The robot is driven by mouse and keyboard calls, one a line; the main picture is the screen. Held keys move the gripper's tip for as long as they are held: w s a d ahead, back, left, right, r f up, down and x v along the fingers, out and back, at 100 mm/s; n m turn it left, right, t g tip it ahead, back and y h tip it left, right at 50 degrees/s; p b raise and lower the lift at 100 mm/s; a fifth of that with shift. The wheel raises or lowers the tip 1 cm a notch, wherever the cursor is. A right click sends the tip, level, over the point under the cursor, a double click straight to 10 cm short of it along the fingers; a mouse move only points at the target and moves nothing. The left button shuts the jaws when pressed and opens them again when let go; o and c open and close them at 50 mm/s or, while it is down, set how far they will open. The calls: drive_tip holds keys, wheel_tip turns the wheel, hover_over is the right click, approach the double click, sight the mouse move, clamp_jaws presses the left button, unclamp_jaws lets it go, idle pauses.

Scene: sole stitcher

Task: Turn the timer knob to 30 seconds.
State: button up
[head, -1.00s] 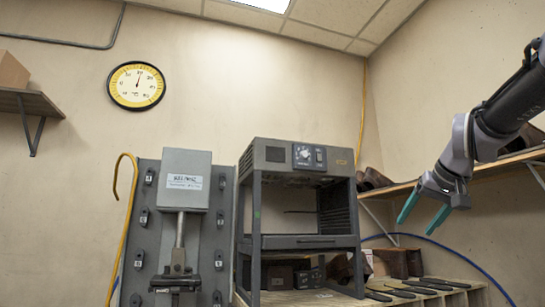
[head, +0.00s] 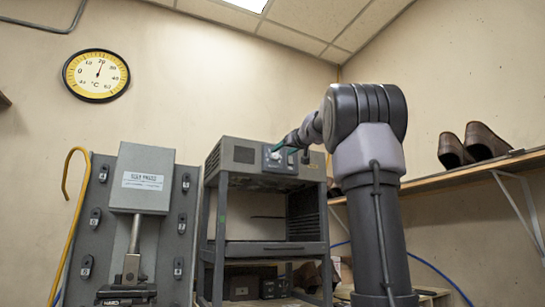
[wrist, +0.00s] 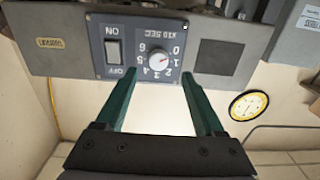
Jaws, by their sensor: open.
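The timer knob (wrist: 158,63) is a small pale round dial on a dark panel (wrist: 127,52), seen upside down in the wrist view. Its scale runs from 0 to 6 and is marked x10 SEC. The knob's mark seems to point toward the 0–1 side, but it is too small to read exactly. My gripper (wrist: 157,80) is open, its green fingers spread to either side of the knob, tips just short of it in the picture. I cannot tell whether they touch the panel. In the head view the gripper (head: 289,150) is at the panel, partly covering it.
An ON/OFF rocker switch (wrist: 113,50) sits beside the dial on the grey machine (head: 245,152). A sole press (head: 140,190) with a yellow hose (head: 68,190) stands to the left. A shelf with brown shoes (head: 485,142) is on the right wall. A round thermometer (head: 96,75) hangs behind.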

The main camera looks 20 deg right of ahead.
sight(276, 156)
drive_tip(key=w, duration=0.6)
clamp_jaws()
